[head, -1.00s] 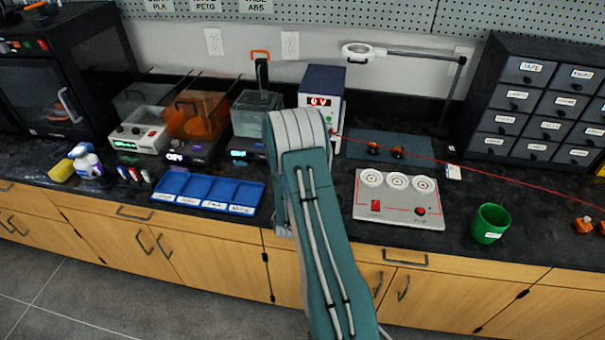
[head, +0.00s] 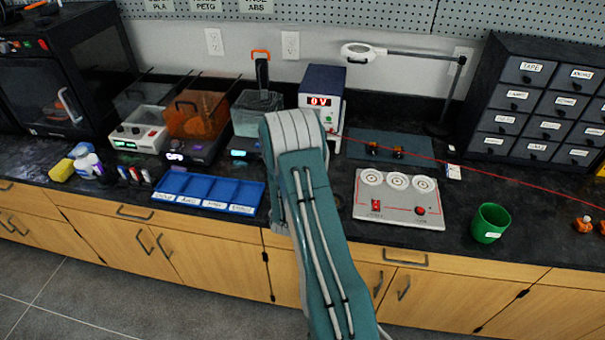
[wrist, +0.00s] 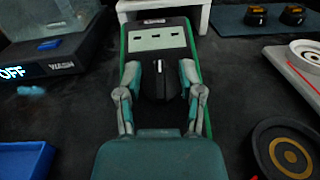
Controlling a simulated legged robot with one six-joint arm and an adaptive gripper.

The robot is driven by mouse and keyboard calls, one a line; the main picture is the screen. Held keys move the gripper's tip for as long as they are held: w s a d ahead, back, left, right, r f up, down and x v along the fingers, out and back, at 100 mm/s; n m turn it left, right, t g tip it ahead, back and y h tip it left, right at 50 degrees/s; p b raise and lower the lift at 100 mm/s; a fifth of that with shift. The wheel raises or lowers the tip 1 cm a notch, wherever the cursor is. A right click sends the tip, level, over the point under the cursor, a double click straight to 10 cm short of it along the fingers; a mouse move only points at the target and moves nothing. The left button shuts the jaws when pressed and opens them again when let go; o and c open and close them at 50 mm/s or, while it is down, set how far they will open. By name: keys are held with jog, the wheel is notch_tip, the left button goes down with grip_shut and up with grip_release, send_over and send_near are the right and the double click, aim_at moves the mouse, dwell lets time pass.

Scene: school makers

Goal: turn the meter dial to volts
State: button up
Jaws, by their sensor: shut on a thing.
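The meter (wrist: 158,37) shows in the wrist view, with a green rim, a dark face and a pale grey display near its far end. Its black dial (wrist: 159,84) has a white pointer mark that points straight toward the display. My gripper (wrist: 159,86) has one finger on each side of the dial and is shut on it. The scale markings around the dial are hidden or too small to read. In the head view my arm hides the meter and the gripper.
In the wrist view, a wash unit (wrist: 50,62) stands left of the meter. A dark gold-ringed disc (wrist: 285,150) lies to the right. In the head view, a blue sorting tray (head: 209,188), a power supply (head: 321,90) and a grey switch panel (head: 398,211) surround the arm.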

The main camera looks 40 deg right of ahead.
jog(key=m+g+h, duration=0.1)
jog(key=m+g, duration=0.2)
jog(key=m+g+h, duration=0.1)
jog(key=m+g, duration=0.3)
jog(key=shift+w+a+h, duration=0.1)
jog(key=shift+w+h, duration=0.1)
jog(key=shift+h, duration=0.1)
jog(key=m+g+y, duration=0.1)
jog(key=m+g, duration=0.5)
jog(key=shift+g, duration=0.4)
jog(key=shift+m+g+y, duration=0.3)
jog(key=shift+m, duration=0.2)
jog(key=o, duration=1)
jog(key=v, duration=1.2)
jog(key=shift+f, duration=0.1)
